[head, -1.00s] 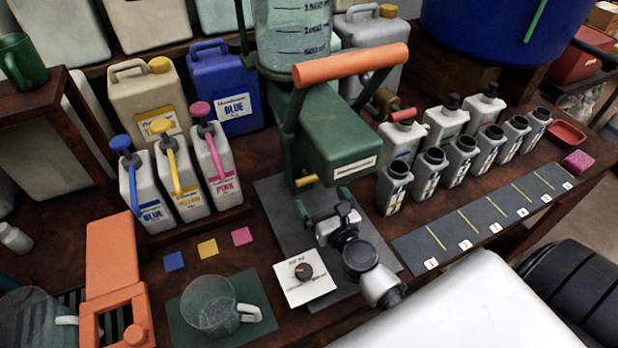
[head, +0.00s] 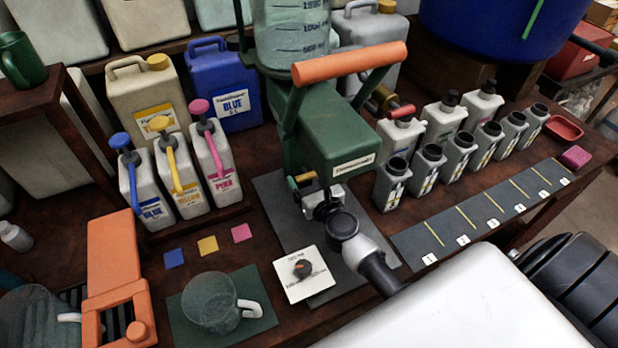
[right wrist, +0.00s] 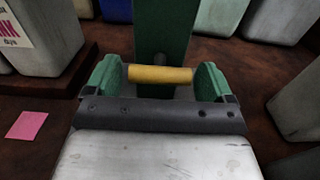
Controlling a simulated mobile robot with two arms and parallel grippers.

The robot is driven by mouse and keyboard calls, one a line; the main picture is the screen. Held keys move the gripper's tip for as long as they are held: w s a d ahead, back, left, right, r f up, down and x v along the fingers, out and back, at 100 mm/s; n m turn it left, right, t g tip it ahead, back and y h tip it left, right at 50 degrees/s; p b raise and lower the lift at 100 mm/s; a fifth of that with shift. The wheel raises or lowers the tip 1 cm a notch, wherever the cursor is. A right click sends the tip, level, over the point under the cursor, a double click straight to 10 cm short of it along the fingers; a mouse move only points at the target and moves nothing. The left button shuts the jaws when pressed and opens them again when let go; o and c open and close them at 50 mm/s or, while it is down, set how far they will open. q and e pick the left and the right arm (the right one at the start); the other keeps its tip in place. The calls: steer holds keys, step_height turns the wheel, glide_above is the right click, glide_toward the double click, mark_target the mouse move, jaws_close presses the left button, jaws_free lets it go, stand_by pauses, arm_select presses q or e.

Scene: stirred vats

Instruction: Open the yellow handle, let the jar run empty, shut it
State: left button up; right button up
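The yellow handle (right wrist: 160,74) is a short horizontal bar in front of the green stand's post in the right wrist view; a small part of it shows in the head view (head: 305,177). My right gripper (right wrist: 161,80) is open, with its green fingertips on either side of the bar and narrow gaps at both ends. In the head view my right gripper (head: 306,185) is under the green housing (head: 330,145). The clear graduated jar (head: 290,35) sits on top, cut off by the frame; its liquid level is unclear. My left gripper is not in view.
An orange bar (head: 350,62) crosses above the housing. A dial plate (head: 303,275) and a clear jug (head: 212,302) are in front. Pump bottles (head: 180,180) stand left; several grey bottles (head: 427,168) stand right, close to my right arm.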

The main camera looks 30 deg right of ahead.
steer(key=shift+n, duration=0.3)
steer(key=n+p, duration=0.1)
steer(key=n, duration=0.2)
steer(key=shift+n, duration=0.3)
steer(key=n, duration=0.3)
steer(key=shift+n+p, duration=0.3)
steer(key=shift+p, duration=0.05)
steer(key=n+p, duration=0.1)
steer(key=n, duration=0.3)
steer(key=shift+n+p, duration=0.35)
steer(key=shift+n, duration=1.25)
steer(key=o, duration=0.8)
steer(key=shift+c, duration=0.2)
